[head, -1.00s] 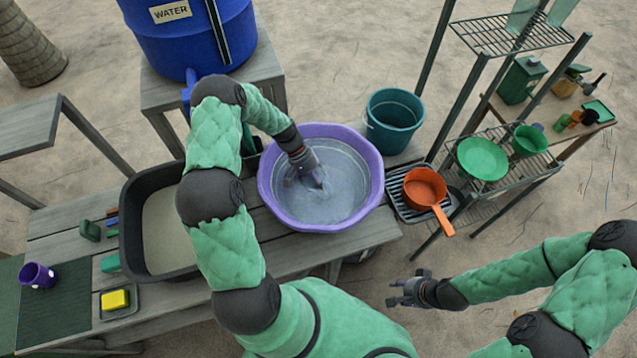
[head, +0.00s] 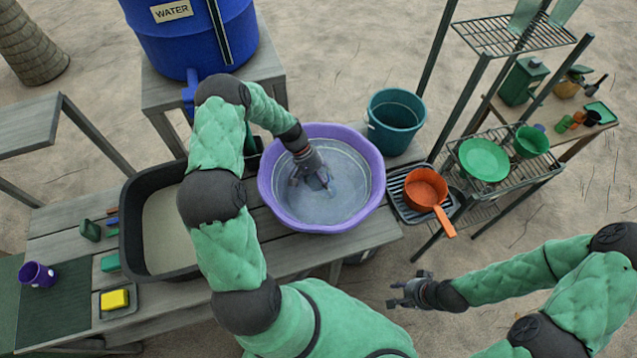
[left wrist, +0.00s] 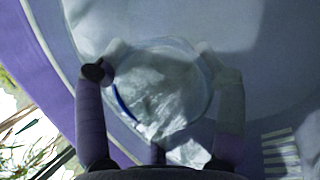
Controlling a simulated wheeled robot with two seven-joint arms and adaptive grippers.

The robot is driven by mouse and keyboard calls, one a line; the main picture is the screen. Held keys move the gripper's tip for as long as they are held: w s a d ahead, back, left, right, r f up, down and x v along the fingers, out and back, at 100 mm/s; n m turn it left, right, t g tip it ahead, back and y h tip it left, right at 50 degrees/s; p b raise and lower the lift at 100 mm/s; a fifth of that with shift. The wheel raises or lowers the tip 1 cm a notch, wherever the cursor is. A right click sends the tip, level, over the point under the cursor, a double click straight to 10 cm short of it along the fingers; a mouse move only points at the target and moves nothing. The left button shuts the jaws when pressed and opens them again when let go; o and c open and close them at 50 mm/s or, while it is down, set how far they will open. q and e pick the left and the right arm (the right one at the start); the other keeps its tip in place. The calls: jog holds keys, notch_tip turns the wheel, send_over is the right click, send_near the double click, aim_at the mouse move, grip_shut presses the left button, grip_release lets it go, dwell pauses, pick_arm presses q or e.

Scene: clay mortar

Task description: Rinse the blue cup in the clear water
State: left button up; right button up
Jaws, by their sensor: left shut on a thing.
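The purple basin (head: 270,205) stands on the wooden bench and holds clear, slightly rippled water (head: 350,195). My left gripper (head: 318,182) points down into the basin. In the left wrist view its fingers (left wrist: 160,95) are around a round cup with a blue edge (left wrist: 122,105); its inside looks pale and glassy. I take this as the blue cup. In the head view my gripper mostly hides it, and I cannot tell how deep it sits in the water. My right gripper (head: 400,293) is empty, with fingers apart, right of the bench and above the ground.
A black tub (head: 130,225) stands left of the basin. A teal bucket (head: 395,115) and an orange pan (head: 425,187) on a rack are to the right. A purple cup (head: 37,275) and a yellow sponge (head: 115,299) lie left. A blue water barrel (head: 190,40) stands behind.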

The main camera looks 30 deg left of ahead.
pick_arm(q)
jog(key=shift+s+a, duration=0.35)
jog(key=shift+a, duration=0.2)
jog(key=shift+s+a, duration=0.3)
jog(key=shift+a, duration=0.25)
jog(key=shift+w+d, duration=0.35)
jog(key=shift+d, duration=0.2)
jog(key=shift+w+d, duration=0.35)
jog(key=shift+d, duration=0.2)
jog(key=shift+s+a, duration=0.35)
jog(key=shift+a, duration=0.2)
jog(key=shift+s+a, duration=0.35)
jog(key=shift+a, duration=0.2)
jog(key=shift+w+d+b, duration=0.3)
jog(key=shift+w+d, duration=0.05)
jog(key=shift+d, duration=0.2)
jog(key=shift+r+p, duration=6.2)
jog(key=shift+r, duration=3.7)
